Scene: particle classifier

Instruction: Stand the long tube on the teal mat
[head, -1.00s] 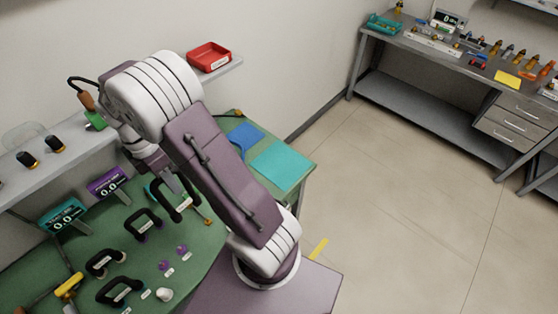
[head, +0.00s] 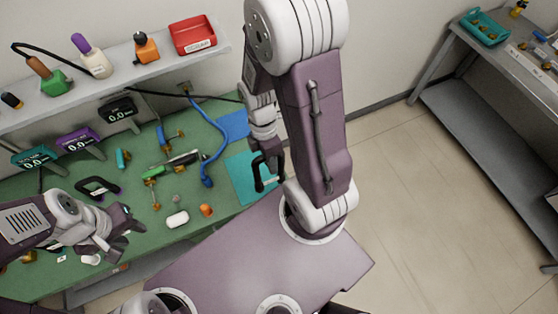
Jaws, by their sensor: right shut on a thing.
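The teal mat (head: 240,172) lies flat at the right end of the green bench. My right gripper (head: 264,160) is over the mat's right side, shut on a dark handled piece (head: 259,182) with a pale spot low on it. I cannot tell whether this piece belongs to the long tube, or whether it touches the mat. My arm hides part of that area. No long tube can be made out clearly elsewhere. My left gripper (head: 122,226) is low over the bench's front left; its fingers are too unclear to tell whether they are open.
A blue mat (head: 234,125) lies behind the teal one. A blue cable (head: 213,155), a green-handled tool (head: 153,172), a white piece (head: 177,219) and a black handled frame (head: 97,186) are on the bench. A shelf with a red tray (head: 193,36) runs behind.

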